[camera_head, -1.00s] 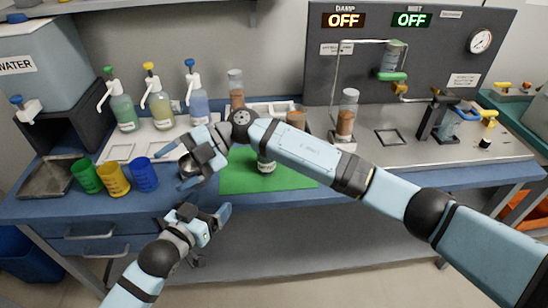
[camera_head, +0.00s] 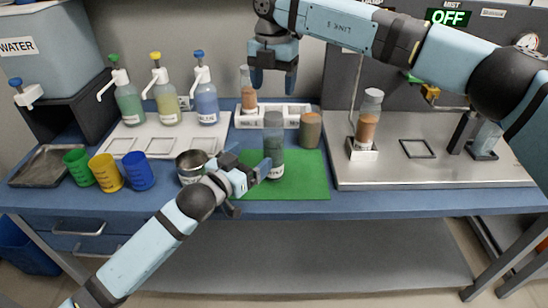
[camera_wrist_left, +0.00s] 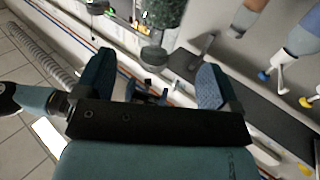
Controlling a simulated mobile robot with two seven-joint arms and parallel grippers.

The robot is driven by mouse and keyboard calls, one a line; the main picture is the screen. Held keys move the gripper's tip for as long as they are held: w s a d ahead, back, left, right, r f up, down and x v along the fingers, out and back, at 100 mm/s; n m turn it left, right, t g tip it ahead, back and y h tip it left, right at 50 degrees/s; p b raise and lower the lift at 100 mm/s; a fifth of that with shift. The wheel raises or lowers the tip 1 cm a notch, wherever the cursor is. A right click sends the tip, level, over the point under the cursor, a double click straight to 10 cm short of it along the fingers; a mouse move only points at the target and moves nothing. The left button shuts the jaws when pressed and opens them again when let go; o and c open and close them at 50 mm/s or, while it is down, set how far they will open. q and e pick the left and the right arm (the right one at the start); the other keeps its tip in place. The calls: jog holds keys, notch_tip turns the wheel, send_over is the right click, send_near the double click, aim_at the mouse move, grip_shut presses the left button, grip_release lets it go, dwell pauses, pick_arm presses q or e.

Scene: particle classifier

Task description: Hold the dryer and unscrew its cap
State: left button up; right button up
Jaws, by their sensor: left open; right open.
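The dryer (camera_head: 275,160) is a tall clear cylinder with grey-green filling and a pale label low down. It stands upright on the green mat (camera_head: 308,180). Its cap (camera_head: 274,119) appears as the greyish top part. My left gripper (camera_head: 250,187) is open, low and just left of the dryer, fingers pointing at it. I cannot tell whether they touch it. My right gripper (camera_head: 273,84) is open, pointing down above the cap with a gap between. In the left wrist view, the dryer (camera_wrist_left: 168,16) lies beyond my open fingers (camera_wrist_left: 155,80), with no finger closed on it.
A brown jar (camera_head: 310,130) and a rack (camera_head: 285,117) holding an orange-brown tube (camera_head: 249,93) stand behind the dryer. Another tube (camera_head: 367,122) stands on the metal plate (camera_head: 400,172). Coloured cups (camera_head: 108,172) stand left.

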aim_at(275, 139)
pick_arm(q)
jog(key=x, duration=1)
grip_shut()
pick_arm(e)
jog(key=m, duration=1.3)
jog(key=shift+f, duration=0.6)
notch_tip(275, 139, down, 7)
jog(key=shift+r, duration=0.1)
